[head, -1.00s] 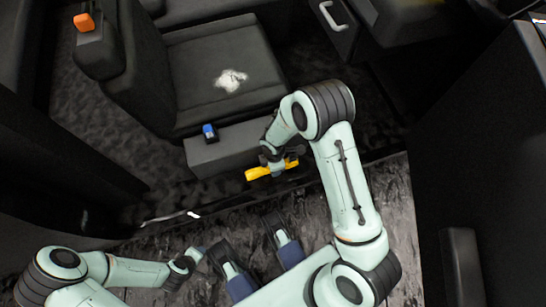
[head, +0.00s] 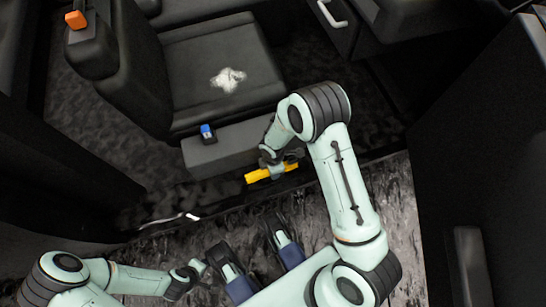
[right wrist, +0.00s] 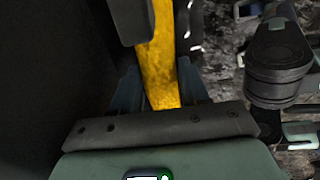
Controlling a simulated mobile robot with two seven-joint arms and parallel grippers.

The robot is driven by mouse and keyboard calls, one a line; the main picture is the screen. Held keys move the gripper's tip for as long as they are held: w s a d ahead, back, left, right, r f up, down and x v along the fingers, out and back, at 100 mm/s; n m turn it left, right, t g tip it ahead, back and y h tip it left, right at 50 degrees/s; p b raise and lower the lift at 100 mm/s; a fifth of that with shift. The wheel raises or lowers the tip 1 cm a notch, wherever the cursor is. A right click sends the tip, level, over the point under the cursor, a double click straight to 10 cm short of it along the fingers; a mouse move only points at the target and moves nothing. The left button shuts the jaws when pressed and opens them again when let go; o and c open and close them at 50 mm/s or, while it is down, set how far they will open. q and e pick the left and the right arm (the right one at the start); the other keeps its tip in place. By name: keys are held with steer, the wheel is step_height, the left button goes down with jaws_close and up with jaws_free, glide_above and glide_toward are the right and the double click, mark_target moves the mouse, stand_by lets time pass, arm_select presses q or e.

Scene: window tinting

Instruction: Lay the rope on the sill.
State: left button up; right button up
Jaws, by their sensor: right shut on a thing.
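A thick yellow length (head: 259,176), which I take to be the rope, is in my right gripper (head: 272,163) in the head view. It lies crosswise in the jaws, with an end out on each side, in front of the grey box below the seat. In the right wrist view the yellow rope (right wrist: 160,70) runs up between the fingers, partly covered by a dark part. My right gripper is shut on it. The dark sill (head: 225,205) runs along the floor edge below it; the rope appears apart from it. My left gripper (head: 190,274) is low at left, its jaws too small to read.
A blue-topped item (head: 208,133) stands on the grey box (head: 235,148). A crumpled white cloth-like thing (head: 228,79) lies on the dark seat (head: 195,60). An orange item (head: 75,20) is at the upper left. A thin pale strip (head: 165,220) lies along the floor edge.

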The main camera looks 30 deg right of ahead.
arm_select(q)
steer(key=shift+f, duration=0.25)
arm_select(e)
steer(key=shift+f, duration=0.4)
steer(key=o, duration=1.2)
steer(key=shift+r, duration=0.2)
step_height(320, 180, up, 10)
steer(key=p, duration=0.3)
steer(key=shift+f, duration=0.1)
arm_select(q)
steer(key=w+d+r+t, duration=0.1)
steer(key=w+r, duration=0.3)
steer(key=r, duration=0.2)
steer(key=shift+d+r+t+p, duration=0.25)
steer(key=shift+d+t+p, duration=0.05)
steer(key=shift+p, duration=0.15)
arm_select(e)
step_height(320, 180, up, 3)
steer(key=shift+r, duration=0.15)
